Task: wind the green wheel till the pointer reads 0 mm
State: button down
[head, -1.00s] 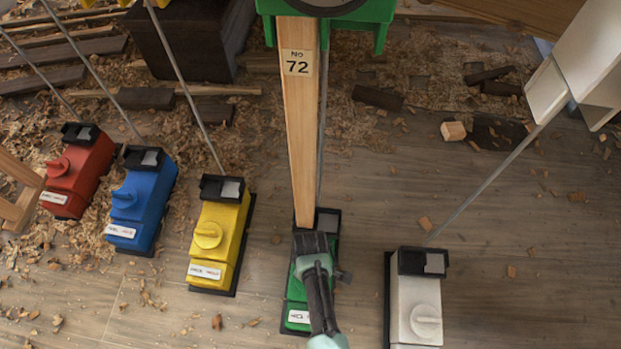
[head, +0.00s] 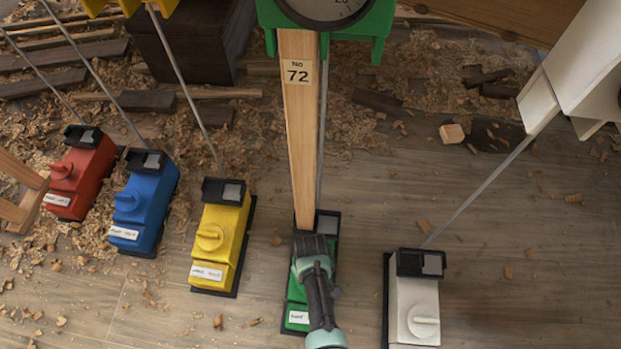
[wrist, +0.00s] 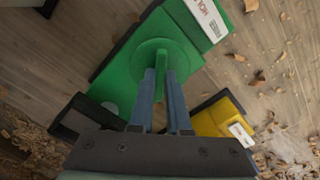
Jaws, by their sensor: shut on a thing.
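The green wheel (wrist: 150,54) is a round disc with a raised grip bar, on top of a green box (head: 297,317) on the floor. In the wrist view my gripper (wrist: 163,80) is shut on that bar, one finger on each side. In the head view my gripper (head: 311,262) comes down over the green box and hides the wheel.
Similar yellow (head: 217,240), blue (head: 145,205) and red (head: 82,175) boxes stand to the left, and a white box (head: 415,300) to the right. Thin rods rise from them. The wooden post (head: 299,140) stands just behind my gripper. Wood scraps and shavings litter the floor.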

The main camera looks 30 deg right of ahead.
jog(key=c, duration=0.9)
grip_release()
notch_tip(320, 180, up, 13)
jog(key=p, duration=0.8)
jog(key=shift+p, duration=0.4)
